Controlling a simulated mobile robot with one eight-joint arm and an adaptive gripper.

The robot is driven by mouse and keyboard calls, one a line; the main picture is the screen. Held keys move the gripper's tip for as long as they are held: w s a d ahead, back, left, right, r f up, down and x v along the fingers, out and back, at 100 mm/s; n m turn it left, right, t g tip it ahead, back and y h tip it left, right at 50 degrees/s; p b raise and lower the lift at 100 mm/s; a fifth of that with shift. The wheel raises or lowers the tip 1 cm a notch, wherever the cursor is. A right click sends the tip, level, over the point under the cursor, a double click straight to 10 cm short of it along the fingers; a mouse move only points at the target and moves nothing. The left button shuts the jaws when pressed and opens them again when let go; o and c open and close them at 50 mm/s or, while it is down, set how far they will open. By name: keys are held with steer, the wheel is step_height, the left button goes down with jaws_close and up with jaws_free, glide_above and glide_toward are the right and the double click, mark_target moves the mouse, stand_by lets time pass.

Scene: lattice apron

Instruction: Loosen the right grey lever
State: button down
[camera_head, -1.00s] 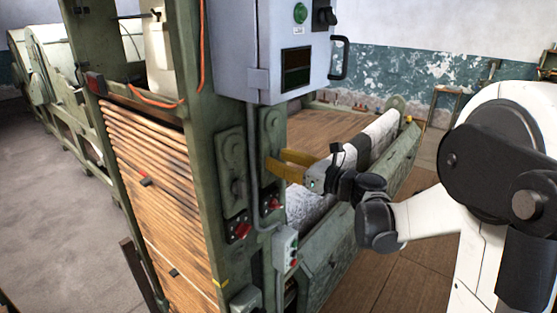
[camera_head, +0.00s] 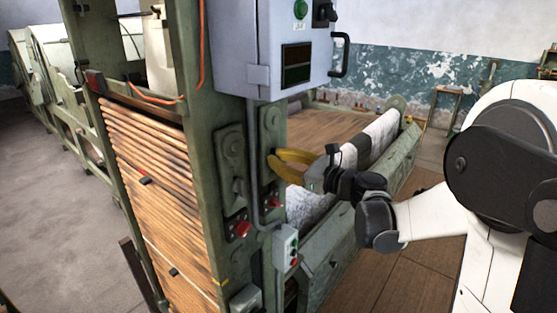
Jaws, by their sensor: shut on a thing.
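My gripper (camera_head: 273,159) has yellow fingers and reaches in from the right to the right-hand lever plate (camera_head: 269,124) on the green machine post. Its fingertips come together at the front of this plate, below the round boss. They are shut on the right grey lever, which is mostly hidden behind the fingers. The left lever plate (camera_head: 229,150) stands just to the left, with its own grey lever (camera_head: 238,189) hanging down, apart from my gripper.
Red knobs sit below the plates, one at left (camera_head: 241,229) and one at right (camera_head: 274,202). A grey control cabinet (camera_head: 240,50) hangs above, with a conduit running down between the plates. A button box (camera_head: 286,247) is below. A roller (camera_head: 374,139) lies behind my gripper.

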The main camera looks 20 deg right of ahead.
steer(key=shift+s+a+f+n+b, duration=0.2)
steer(key=shift+n+b, duration=0.2)
steer(key=shift+n, duration=1.1)
steer(key=shift+s+a+f+n+b, duration=0.15)
steer(key=shift+n+b, duration=0.25)
steer(key=shift+n, duration=1.1)
steer(key=shift+s+a+f+n+b, duration=0.1)
steer(key=shift+a+f+n+b, duration=0.25)
steer(key=shift+n, duration=1.15)
steer(key=shift+r, duration=0.15)
steer(key=c, duration=1.5)
jaws_free()
steer(key=v, duration=1.2)
